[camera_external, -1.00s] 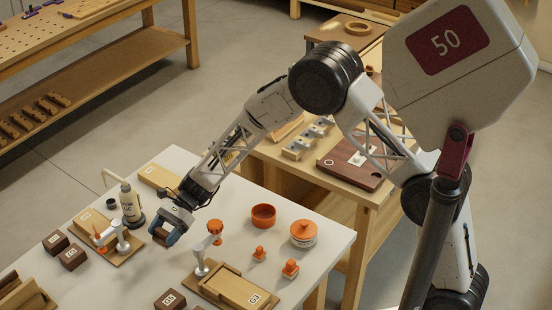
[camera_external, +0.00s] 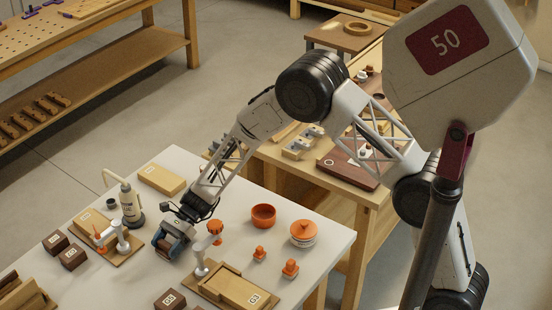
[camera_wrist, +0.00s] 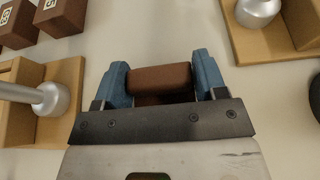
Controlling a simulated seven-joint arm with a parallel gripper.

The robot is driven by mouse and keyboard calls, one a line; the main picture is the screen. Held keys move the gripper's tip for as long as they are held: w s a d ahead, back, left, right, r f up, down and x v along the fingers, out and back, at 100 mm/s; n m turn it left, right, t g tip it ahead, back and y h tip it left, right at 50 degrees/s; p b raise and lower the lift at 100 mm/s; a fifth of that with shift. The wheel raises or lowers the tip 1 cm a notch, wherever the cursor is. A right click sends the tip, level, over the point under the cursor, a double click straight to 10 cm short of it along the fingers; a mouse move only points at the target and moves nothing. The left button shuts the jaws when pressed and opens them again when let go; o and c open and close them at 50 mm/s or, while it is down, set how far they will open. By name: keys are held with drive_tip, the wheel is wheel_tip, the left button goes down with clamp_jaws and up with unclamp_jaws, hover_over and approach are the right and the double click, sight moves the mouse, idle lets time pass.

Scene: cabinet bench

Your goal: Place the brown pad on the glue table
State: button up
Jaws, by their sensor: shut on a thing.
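The brown pad (camera_wrist: 160,79) is a small brown block with rounded edges, held between two blue fingers in the wrist view. My gripper (camera_wrist: 161,72) is shut on it. In the outside view my gripper (camera_external: 171,242) is low over the white table (camera_external: 318,237), which carries a glue bottle (camera_external: 131,208). The pad (camera_external: 165,245) is partly hidden there by the fingers. I cannot tell whether it touches the tabletop.
A wooden fixture with a metal post (camera_external: 123,240) stands left of my gripper, and another fixture (camera_external: 232,287) stands to its right. Brown blocks (camera_external: 73,257) lie at the left.

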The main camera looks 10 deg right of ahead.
drive_tip(key=shift+f, duration=0.15)
drive_tip(key=o, duration=0.9)
drive_tip(key=shift+o, duration=0.2)
drive_tip(key=v, duration=1.2)
idle(0.5)
